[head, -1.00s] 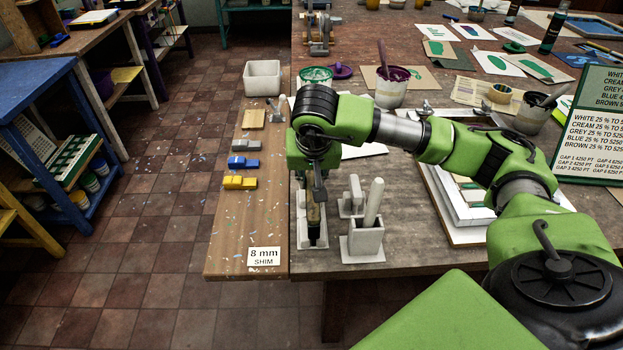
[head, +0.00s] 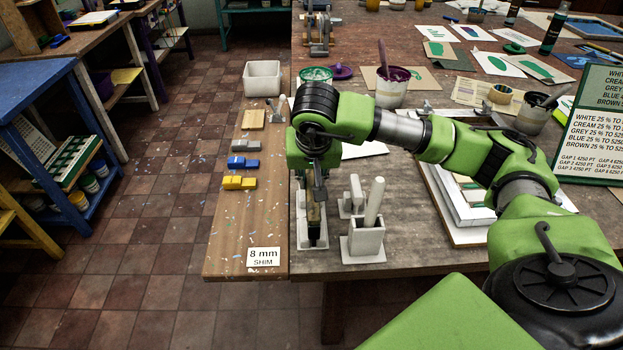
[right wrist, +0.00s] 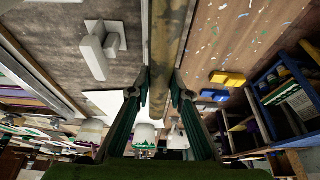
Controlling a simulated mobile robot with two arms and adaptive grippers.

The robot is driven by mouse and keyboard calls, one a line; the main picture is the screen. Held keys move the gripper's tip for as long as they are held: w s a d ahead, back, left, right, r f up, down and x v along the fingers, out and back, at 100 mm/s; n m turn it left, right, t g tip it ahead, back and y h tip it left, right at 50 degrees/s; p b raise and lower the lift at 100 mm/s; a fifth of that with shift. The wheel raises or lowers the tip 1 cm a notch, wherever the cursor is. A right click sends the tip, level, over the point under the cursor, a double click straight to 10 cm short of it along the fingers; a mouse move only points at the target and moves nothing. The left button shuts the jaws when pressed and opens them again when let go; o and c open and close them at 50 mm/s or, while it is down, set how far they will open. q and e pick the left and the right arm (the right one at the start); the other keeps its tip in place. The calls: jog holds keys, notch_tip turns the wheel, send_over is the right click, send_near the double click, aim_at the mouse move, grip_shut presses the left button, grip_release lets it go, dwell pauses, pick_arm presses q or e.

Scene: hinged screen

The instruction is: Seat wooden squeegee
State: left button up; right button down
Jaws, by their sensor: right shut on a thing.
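The wooden squeegee (head: 314,216) stands upright with its lower end at the narrow grey holder (head: 301,232) near the table's front edge. Its brown, stained wood runs up the middle of the right wrist view (right wrist: 167,45). My right gripper (head: 317,194) points down and is shut on the squeegee; both fingers touch its sides in the right wrist view (right wrist: 160,88). The holder's walls rise around the squeegee's lower end, but I cannot tell how deep it sits. My left gripper is not in view.
A grey holder with a pale upright handle (head: 366,239) stands just right, with another grey block (head: 352,197) behind it. Yellow shims (head: 239,183) and blue shims (head: 244,162) lie on the wooden board left. A white frame (head: 455,212) lies further right.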

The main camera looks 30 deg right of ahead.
jog(key=shift+f, duration=0.1)
jog(key=shift+f+b, duration=1.9)
jog(key=shift+b, duration=0.05)
jog(key=c, duration=1.8)
grip_release()
jog(key=shift+o, duration=0.2)
jog(key=v, duration=1.2)
jog(key=shift+r, duration=0.1)
